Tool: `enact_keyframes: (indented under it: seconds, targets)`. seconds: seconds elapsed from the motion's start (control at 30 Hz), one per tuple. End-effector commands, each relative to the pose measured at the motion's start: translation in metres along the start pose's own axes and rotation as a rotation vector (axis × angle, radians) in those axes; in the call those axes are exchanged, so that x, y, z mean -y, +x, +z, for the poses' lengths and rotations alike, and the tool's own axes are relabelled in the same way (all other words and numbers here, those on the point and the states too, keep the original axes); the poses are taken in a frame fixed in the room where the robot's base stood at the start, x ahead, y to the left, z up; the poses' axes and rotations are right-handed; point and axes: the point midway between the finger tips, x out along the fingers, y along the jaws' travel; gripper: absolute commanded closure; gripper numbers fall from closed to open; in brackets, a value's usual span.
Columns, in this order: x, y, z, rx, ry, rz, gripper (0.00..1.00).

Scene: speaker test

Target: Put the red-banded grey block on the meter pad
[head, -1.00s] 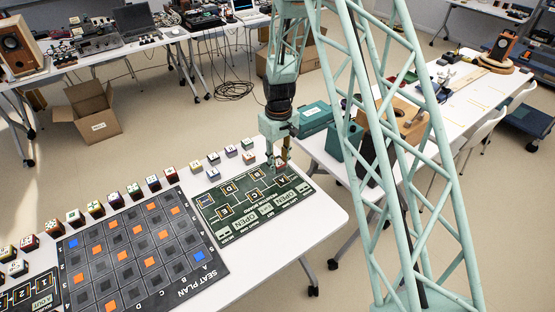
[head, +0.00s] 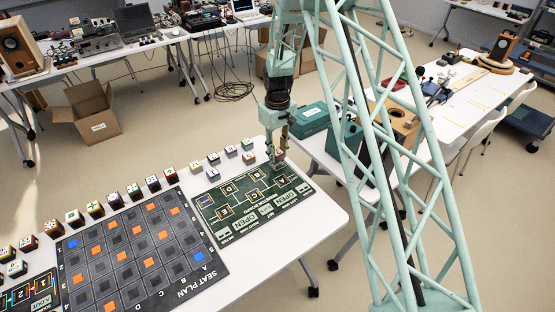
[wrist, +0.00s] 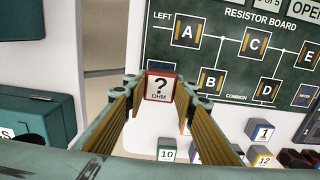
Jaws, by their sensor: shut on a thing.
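The red-banded grey block (wrist: 160,87) is between the fingertips of my gripper (wrist: 157,92) in the wrist view. It has red edges and a pale face marked "? OHM". My gripper (head: 278,160) is shut on it over the far right edge of the green resistor board (head: 290,205) in the head view. The board also shows in the wrist view (wrist: 230,60), with slots A to E. A small blue-grey pad (wrist: 303,95) lies at the board's right in the wrist view; its label is too small to read, so I cannot tell whether it is the meter pad.
Loose labelled blocks stand beyond the board, among them block 10 (wrist: 167,150) and block 1 (wrist: 262,132). A seat-plan board (head: 135,250) lies to the left in the head view. A teal case (head: 312,118) stands beyond the table. The table's near right corner (head: 325,225) is clear.

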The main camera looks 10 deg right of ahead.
Motion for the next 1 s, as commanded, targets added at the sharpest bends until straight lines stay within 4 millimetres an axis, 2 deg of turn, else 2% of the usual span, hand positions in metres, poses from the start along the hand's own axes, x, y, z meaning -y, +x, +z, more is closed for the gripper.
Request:
enact_keyframes:
  seconds: [0.37, 0.9, 0.93, 1.0]
  targets:
    - [0.000, 0.032, 0.000, 0.001, 0.000, 0.000, 0.86]
    - [0.000, 0.037, 0.000, 0.001, 0.000, 0.000, 0.86]
    - [0.000, 0.037, 0.000, 0.001, 0.000, 0.000, 0.73]
    - [0.000, 0.036, 0.000, 0.001, 0.000, 0.000, 0.67]
